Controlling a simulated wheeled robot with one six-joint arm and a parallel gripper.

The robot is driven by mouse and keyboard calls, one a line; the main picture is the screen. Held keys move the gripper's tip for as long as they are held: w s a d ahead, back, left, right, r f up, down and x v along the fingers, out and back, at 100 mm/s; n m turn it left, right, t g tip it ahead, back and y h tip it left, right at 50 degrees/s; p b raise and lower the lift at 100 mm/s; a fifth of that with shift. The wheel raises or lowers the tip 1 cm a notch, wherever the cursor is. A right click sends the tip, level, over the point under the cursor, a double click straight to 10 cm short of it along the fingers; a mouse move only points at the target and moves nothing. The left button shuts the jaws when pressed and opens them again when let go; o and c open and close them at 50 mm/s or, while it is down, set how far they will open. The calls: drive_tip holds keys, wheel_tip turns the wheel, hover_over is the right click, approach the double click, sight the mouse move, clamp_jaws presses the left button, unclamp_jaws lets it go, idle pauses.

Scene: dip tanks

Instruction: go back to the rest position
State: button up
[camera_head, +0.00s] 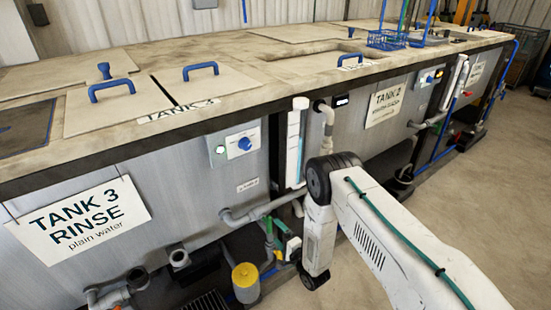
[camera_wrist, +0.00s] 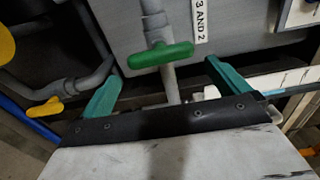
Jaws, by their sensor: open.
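My gripper (camera_wrist: 165,69) is open, with its two teal fingers spread apart in the wrist view. A green T-shaped valve handle (camera_wrist: 160,55) on a grey pipe shows between and just beyond the fingertips, with visible space on both sides. I cannot tell how deep it sits relative to the fingertips. Nothing is held. In the head view my arm reaches from the lower right and bends down beside the front of the tanks, so the gripper is low by the pipework and mostly hidden or small there.
The tank 3 sign (camera_head: 85,220) hangs on the tank front. Grey pipes, a yellow-topped part (camera_head: 245,275) and a yellow lever (camera_wrist: 45,107) crowd the low area. A blue wire basket (camera_head: 387,39) stands on the tank top. The floor (camera_head: 480,190) at right is clear.

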drive_tip(key=s+d+f+n+g+h, duration=0.2)
drive_tip(key=f+n+g, duration=0.1)
drive_tip(key=f, duration=0.2)
drive_tip(key=s+d+f+n+g+h, duration=0.2)
drive_tip(key=f+g+h, duration=0.1)
drive_tip(key=f+g, duration=0.1)
drive_tip(key=s+d+r+n+g+h, duration=0.2)
drive_tip(key=s+d+r+g, duration=0.15)
drive_tip(key=r, duration=0.85)
drive_tip(key=s+d+r+n+g+h, duration=0.2)
drive_tip(key=s+d+r, duration=0.25)
drive_tip(key=r, duration=0.65)
drive_tip(key=s+d+r+n+g+h, duration=0.25)
drive_tip(key=d+r, duration=0.25)
drive_tip(key=r, duration=0.7)
drive_tip(key=s+d+r, duration=0.3)
drive_tip(key=s+r, duration=1)
drive_tip(key=s+d+r+t+y, duration=0.1)
drive_tip(key=s+d+r, duration=0.3)
drive_tip(key=s+r, duration=0.8)
drive_tip(key=shift+s+r, duration=0.4)
drive_tip(key=shift+r, duration=0.85)
